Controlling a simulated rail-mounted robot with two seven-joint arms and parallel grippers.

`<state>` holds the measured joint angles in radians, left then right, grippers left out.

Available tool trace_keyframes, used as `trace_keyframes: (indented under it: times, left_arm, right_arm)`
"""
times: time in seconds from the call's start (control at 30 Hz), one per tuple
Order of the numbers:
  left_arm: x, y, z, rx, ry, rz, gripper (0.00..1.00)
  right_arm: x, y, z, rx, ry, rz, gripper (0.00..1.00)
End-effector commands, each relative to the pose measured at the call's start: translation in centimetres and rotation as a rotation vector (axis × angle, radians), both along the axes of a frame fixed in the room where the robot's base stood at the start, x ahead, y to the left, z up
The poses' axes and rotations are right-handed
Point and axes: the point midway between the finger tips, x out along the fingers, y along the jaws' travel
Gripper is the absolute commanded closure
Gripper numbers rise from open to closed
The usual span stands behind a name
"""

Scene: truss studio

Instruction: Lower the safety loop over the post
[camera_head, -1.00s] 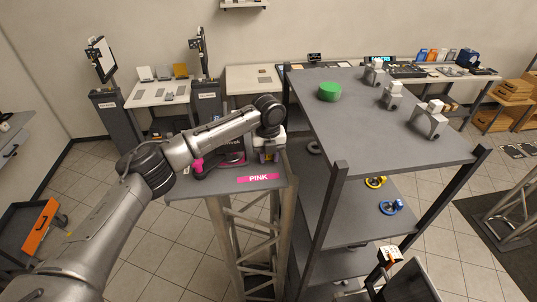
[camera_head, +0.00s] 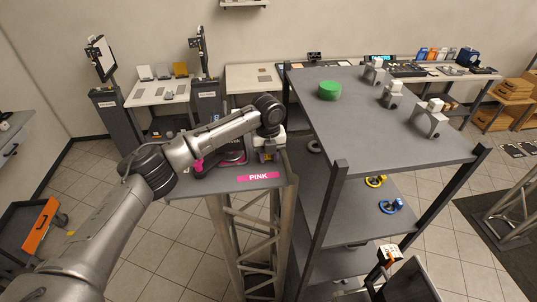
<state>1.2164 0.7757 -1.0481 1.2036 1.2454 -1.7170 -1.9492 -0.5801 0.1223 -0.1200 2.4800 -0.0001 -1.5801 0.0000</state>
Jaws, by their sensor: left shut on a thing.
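My left gripper (camera_head: 268,155) is over the right side of a grey stand top (camera_head: 215,186) with a pink label reading PINK. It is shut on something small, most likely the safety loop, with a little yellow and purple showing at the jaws. A dark round thing with a pink edge (camera_head: 232,157) is just left of the gripper, partly behind my arm. A pink upright piece (camera_head: 198,164) shows farther left. I cannot tell which of these is the post, nor whether the loop is around it. My right gripper is not in view.
A tall dark shelf rack (camera_head: 350,120) stands close on the right, with a green round thing (camera_head: 330,91) on top. Yellow (camera_head: 375,181) and blue (camera_head: 390,207) clamp-like pieces lie on a lower shelf.

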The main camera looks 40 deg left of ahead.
Motion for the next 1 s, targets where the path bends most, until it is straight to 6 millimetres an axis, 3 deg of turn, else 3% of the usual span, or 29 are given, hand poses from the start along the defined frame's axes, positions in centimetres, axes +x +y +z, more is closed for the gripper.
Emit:
trace_keyframes:
  times: [0.17,0.2,0.5,0.8,1.0]
  left_arm:
    - [0.0,0.0,0.0,0.0,0.0,0.0,0.93]
    - [0.0,0.0,0.0,0.0,0.0,0.0,0.67]
    - [0.0,0.0,0.0,0.001,-0.001,0.0,0.39]
    - [0.0,0.0,0.3,0.0,-0.001,0.0,0.39]
    - [0.1,0.0,2.8,0.0,-0.005,0.0,0.39]
  right_arm:
    - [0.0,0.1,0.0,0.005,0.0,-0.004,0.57]
    - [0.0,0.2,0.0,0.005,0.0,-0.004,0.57]
    - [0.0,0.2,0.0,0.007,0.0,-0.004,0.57]
    - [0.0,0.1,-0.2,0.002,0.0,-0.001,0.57]
    - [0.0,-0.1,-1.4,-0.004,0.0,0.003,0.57]
